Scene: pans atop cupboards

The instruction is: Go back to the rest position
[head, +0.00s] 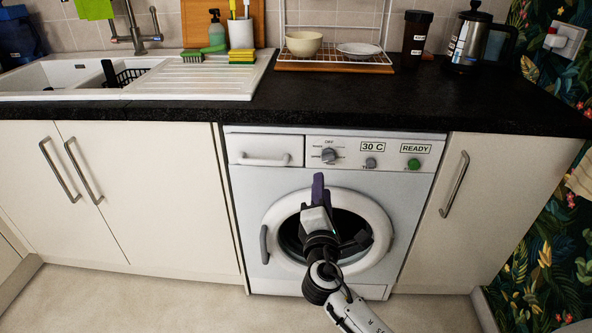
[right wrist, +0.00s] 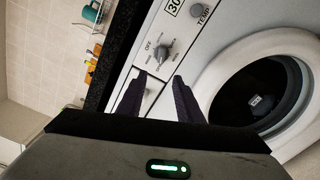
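My right gripper (head: 319,180) is raised in front of the washing machine (head: 246,190), near the top of its round door and below the control panel. In the right wrist view its two dark fingers (right wrist: 158,80) stand apart with nothing between them, so it is open and empty. The machine's dial (right wrist: 160,53) and round door (right wrist: 213,75) show beyond the fingers there. My left gripper and arm are in neither view.
A black worktop (head: 330,105) runs above the machine and cupboards. It bears a sink (head: 50,82), a dish rack with a bowl (head: 303,43) and plate (head: 358,49), a dark cup (head: 414,38) and a coffee press (head: 468,38). The floor (head: 130,300) in front looks clear.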

